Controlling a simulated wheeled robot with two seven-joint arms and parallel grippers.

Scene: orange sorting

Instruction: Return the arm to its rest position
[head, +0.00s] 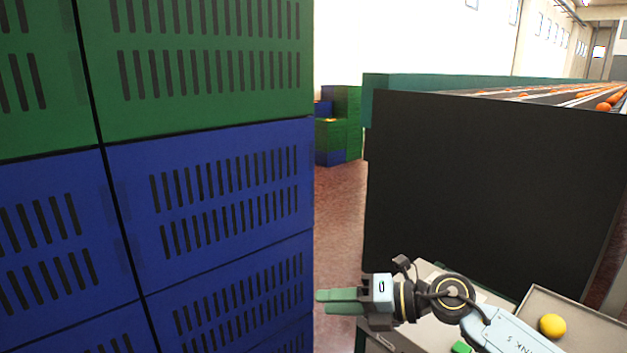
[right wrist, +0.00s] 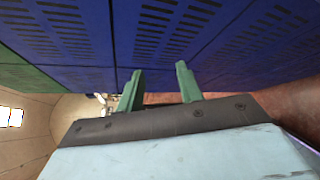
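My right gripper (head: 320,302) is at the lower middle of the head view, its green fingers pointing left toward the stacked blue crates (head: 225,185). In the right wrist view the two fingertips (right wrist: 158,74) stand apart with nothing between them, and the blue crate wall (right wrist: 215,35) lies beyond them. Whether the tips touch the crates I cannot tell. My right arm comes in from the lower right. My left gripper and left arm do not show.
Green crates (head: 210,88) top the tall stack at left. A dark-sided conveyor (head: 480,185) carrying oranges (head: 604,106) stands at right. A yellow fruit (head: 552,325) lies in a grey tray (head: 585,312) at lower right. More crates (head: 340,135) stand farther back, with reddish floor (head: 340,215) clear between.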

